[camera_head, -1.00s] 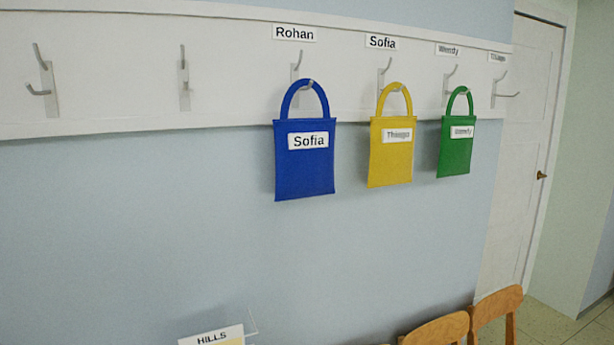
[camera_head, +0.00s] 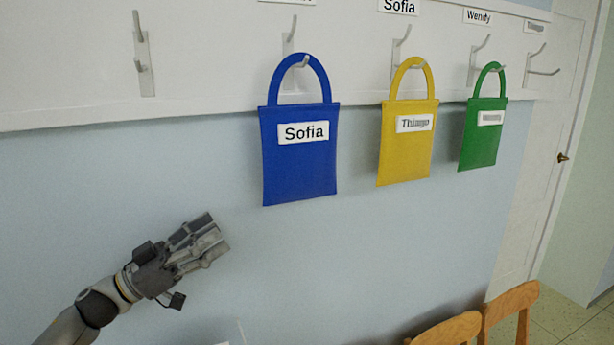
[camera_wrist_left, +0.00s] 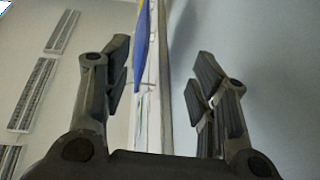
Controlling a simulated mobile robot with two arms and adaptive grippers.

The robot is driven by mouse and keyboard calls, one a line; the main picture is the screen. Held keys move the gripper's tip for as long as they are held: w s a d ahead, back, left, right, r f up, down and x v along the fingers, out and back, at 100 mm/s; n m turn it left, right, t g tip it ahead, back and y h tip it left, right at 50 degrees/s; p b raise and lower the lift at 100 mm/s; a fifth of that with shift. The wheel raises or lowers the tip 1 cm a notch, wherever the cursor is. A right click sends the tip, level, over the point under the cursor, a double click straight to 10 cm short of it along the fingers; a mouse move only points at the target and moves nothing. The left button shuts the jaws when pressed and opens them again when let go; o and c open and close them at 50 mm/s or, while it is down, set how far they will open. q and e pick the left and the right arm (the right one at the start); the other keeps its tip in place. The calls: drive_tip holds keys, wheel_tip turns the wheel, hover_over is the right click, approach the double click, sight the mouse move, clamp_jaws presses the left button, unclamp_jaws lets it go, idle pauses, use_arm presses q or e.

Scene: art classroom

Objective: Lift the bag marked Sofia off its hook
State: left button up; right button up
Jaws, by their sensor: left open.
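The blue bag marked Sofia (camera_head: 300,170) hangs by its loop handle from a hook (camera_head: 290,38) on the white board. The label above that hook is cut off at the top of the head view. My left gripper (camera_head: 217,235) is below and to the left of the blue bag, apart from it and empty. In the left wrist view my left gripper (camera_wrist_left: 165,75) is open, and a blue strip of the bag (camera_wrist_left: 142,45) shows between its fingers. My right gripper is not in view.
A yellow bag marked Thiago (camera_head: 407,155) and a green bag (camera_head: 483,145) hang to the right. An empty hook (camera_head: 144,60) is to the left. Wooden chairs (camera_head: 445,332) stand at the lower right. A door (camera_head: 555,130) is at the right.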

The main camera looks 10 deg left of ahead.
use_arm(q)
drive_tip(key=r+m+g+h, duration=0.1)
drive_tip(key=r, duration=0.1)
drive_tip(key=g+p, duration=0.1)
drive_tip(key=p, duration=0.2)
approach(263, 182)
drive_tip(key=w+d+f, duration=0.1)
drive_tip(key=w+d, duration=0.1)
drive_tip(key=d, duration=0.1)
drive_tip(key=shift+m, duration=0.3)
drive_tip(key=p+x, duration=0.5)
drive_tip(key=x, duration=0.2)
drive_tip(key=shift+w, duration=0.2)
drive_tip(key=shift+w+d, duration=0.35)
drive_tip(key=shift+d, duration=0.15)
drive_tip(key=shift+w+d, duration=0.1)
drive_tip(key=shift+d, duration=0.05)
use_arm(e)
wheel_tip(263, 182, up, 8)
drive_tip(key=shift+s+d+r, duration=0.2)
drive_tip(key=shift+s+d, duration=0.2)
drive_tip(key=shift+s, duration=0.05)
use_arm(q)
drive_tip(key=shift+c, duration=0.2)
clamp_jaws()
drive_tip(key=shift+r+p, duration=1.45)
drive_tip(key=shift+p, duration=0.25)
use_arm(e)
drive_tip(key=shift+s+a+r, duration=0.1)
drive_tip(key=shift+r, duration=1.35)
